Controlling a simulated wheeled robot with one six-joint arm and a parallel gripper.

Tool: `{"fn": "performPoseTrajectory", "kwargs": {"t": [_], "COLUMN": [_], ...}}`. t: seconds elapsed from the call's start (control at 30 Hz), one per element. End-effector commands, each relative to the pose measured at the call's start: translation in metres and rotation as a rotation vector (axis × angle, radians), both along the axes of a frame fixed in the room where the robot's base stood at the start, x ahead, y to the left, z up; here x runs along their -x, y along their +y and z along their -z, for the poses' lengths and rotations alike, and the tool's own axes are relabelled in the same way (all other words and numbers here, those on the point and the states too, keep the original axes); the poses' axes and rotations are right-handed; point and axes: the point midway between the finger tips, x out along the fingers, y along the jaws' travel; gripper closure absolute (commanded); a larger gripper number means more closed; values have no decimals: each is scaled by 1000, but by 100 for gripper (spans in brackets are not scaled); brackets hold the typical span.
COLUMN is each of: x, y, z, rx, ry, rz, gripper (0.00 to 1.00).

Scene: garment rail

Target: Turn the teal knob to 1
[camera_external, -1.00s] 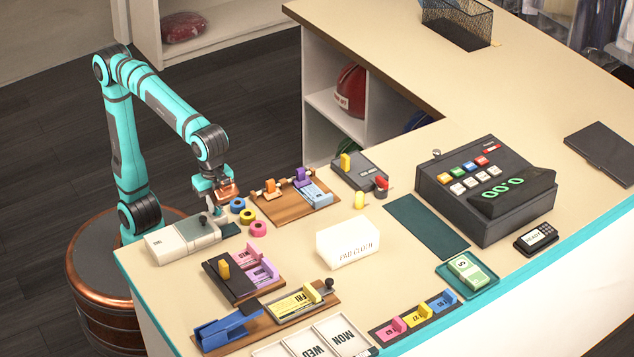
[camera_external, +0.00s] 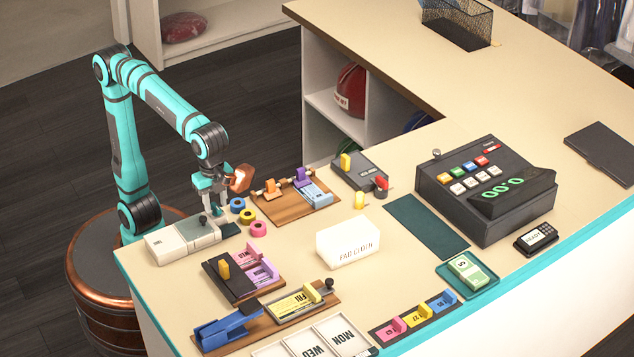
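I cannot make out a teal knob or a "1" mark in this view. My gripper (camera_external: 217,208) points down at the left end of the counter, just behind a pale grey device (camera_external: 170,243) and beside the tape rolls. Its fingers are small and partly overlapped by the wrist, so I cannot tell whether they are open or shut, or whether they touch anything.
Blue, yellow and pink tape rolls (camera_external: 258,229) lie right of my gripper. A wooden board (camera_external: 283,208) with tags and a dark box (camera_external: 367,172) with a yellow lever and red knob stand beyond. A white block (camera_external: 348,243) sits mid-counter.

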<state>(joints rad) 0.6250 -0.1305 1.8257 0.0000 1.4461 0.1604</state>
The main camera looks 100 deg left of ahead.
Motion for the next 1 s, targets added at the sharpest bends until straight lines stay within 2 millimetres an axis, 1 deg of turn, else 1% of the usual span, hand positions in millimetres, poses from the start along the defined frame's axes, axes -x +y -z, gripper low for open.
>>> {"fn": "performPoseTrajectory", "kwargs": {"t": [0.17,0.7,0.8,0.9,1.0], "x": [0,0,0,0,0], "y": [0,0,0,0,0], "z": [-27,-133,-148,-158,-164], "rx": [1,2,1,1,1], "ry": [-1,-2,-1,-1,-1], "rz": [0,0,0,0,0], "gripper": [63,63,63,63,63]}}
